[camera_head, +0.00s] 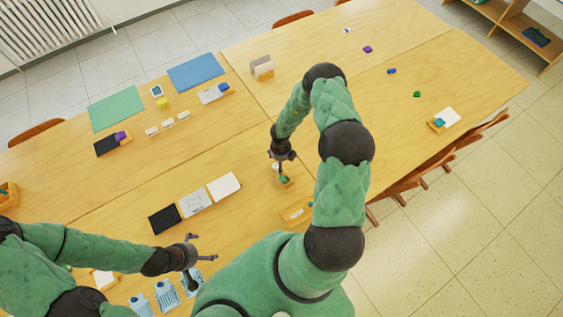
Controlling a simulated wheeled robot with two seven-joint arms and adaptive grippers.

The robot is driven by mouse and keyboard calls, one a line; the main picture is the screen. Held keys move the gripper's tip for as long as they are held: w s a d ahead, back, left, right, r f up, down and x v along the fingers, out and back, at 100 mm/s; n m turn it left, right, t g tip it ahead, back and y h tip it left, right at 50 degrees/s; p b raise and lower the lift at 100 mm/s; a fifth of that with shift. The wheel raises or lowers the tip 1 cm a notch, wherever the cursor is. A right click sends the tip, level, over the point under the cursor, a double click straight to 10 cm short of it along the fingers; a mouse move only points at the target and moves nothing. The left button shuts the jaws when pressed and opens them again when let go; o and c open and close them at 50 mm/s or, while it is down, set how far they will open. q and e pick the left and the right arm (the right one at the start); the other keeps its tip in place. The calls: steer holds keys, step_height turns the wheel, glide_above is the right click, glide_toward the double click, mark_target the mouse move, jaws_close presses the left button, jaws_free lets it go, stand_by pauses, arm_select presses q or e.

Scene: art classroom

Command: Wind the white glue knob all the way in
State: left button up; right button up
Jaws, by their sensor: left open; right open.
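A small item (284,180) with a green part and a light base stands on the table just below my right gripper (283,157). A small white part shows at its top, close to the fingertips; I cannot tell whether this is the white glue knob or whether the fingers touch it. My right gripper points down over it and is open. My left gripper (194,249) is open and empty, over the near left part of the table (130,200), away from that item.
A wooden block (297,212) lies near the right arm. Black, grey and white squares (224,186) lie left of it. Blue-white items (167,295) stand below my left gripper. Green (116,109) and blue (195,72) sheets lie at the back. The right table half is mostly clear.

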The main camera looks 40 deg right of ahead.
steer(key=shift+w+a+b, duration=0.1)
steer(key=shift+a+b, duration=0.2)
steer(key=shift+a, duration=1.05)
stand_by(0.3)
steer(key=c, duration=1.5)
steer(key=o, duration=1.5)
steer(key=shift+r, duration=0.1)
steer(key=shift+r+p, duration=2.7)
steer(key=shift+r, duration=0.25)
